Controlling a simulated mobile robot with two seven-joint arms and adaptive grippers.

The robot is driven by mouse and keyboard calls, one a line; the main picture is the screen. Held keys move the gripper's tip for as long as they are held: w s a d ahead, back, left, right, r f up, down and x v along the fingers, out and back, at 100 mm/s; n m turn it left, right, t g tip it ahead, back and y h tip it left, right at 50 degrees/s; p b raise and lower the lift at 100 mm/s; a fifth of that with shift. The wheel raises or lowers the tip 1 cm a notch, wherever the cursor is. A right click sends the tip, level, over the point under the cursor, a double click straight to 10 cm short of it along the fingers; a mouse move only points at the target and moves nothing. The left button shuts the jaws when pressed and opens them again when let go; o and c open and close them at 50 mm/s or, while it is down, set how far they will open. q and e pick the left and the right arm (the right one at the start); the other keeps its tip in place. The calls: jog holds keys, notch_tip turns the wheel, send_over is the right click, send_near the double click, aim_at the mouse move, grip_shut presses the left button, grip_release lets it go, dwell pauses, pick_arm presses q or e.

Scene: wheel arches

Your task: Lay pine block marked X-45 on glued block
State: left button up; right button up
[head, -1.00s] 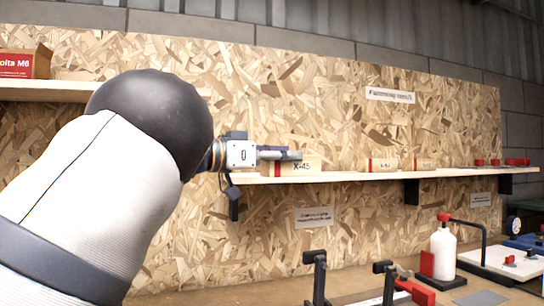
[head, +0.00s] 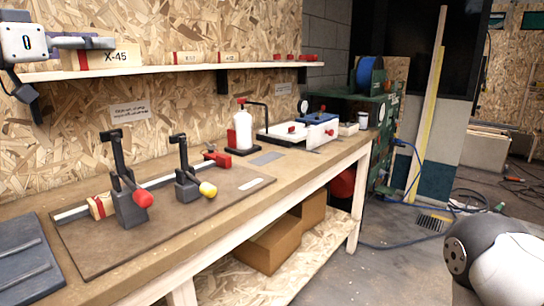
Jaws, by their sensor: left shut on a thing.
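The pine block marked X-45 (head: 112,57) is on the wall shelf at the upper left, its marking facing me and a red band near its left end. My left gripper (head: 92,42) is shut on this block, its fingers across the block's upper left part. A small pale block with red bands (head: 100,206) sits on the bench board beside the left clamp, partly hidden by it. I cannot tell whether it is the glued block. My right gripper is out of view; only a rounded part of my right arm shows at lower right.
Two more marked blocks (head: 186,58) stand farther right on the shelf (head: 150,69). A white bottle (head: 243,130) stands behind. Bare bench shows along the front.

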pick_arm(q)
jog(key=s+d+f+m+g+h, duration=0.1)
jog(key=s+d+f, duration=0.3)
jog(key=f, duration=0.9)
jog(key=s+d+f+m+g+h, duration=0.2)
jog(key=s+d+f, duration=0.3)
jog(key=s+f, duration=0.4)
jog(key=s+d+f+m+g+h, duration=0.1)
jog(key=s+f, duration=0.5)
jog(key=f, duration=1.2)
jog(key=d+g+h, duration=0.1)
jog(key=d+h, duration=0.1)
jog(key=d, duration=0.1)
jog(key=shift+s+d+f+m, duration=0.2)
jog(key=shift+s+d+m, duration=0.1)
jog(key=shift+s, duration=0.1)
jog(key=shift+d+r, duration=0.15)
